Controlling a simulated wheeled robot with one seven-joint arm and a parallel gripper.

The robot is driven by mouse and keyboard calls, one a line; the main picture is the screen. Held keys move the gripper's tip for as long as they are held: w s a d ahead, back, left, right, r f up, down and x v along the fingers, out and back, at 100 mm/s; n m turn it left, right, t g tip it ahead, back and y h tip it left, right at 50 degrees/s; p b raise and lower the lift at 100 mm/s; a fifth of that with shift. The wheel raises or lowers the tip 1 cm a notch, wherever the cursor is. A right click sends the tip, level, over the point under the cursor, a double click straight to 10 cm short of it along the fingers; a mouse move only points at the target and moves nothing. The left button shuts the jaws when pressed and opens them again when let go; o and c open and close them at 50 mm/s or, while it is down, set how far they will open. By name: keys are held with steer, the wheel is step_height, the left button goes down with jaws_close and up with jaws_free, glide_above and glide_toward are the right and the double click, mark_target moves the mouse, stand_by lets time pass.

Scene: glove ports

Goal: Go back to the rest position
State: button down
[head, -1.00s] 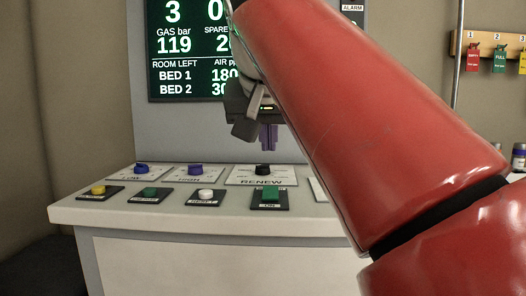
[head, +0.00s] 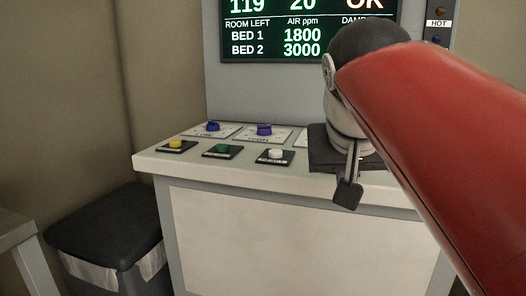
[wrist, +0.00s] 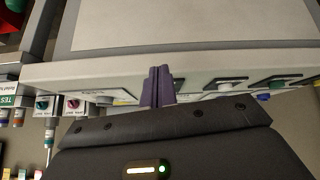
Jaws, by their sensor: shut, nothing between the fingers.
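My gripper shows in the wrist view (wrist: 158,75) as two purple fingers pressed together with nothing between them. They point toward the front edge of the console (wrist: 230,62), which appears upside down there; I cannot tell the exact gap. In the head view, my red arm comes in from the right and its dark wrist end hangs in front of the console's right part (head: 180,170). The fingertips do not show in the head view. My arm and wrist hide the right part of the console top.
The console top holds a yellow button (head: 176,144), a green button (head: 221,150), a white button (head: 275,154) and blue knobs (head: 264,129). A screen (head: 300,45) stands behind. A black-topped bin (head: 105,225) stands left of the console. A grey table corner (head: 15,233) is at far left.

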steer(key=s+d+f+y, duration=0.1)
steer(key=s+f, duration=0.4)
steer(key=f, duration=0.8)
steer(key=s+d+f+n+g+y, duration=0.1)
steer(key=s+f, duration=0.4)
steer(key=f, duration=0.7)
steer(key=shift+s+f+n, duration=0.2)
steer(key=shift+f+n, duration=0.1)
steer(key=shift+f, duration=0.05)
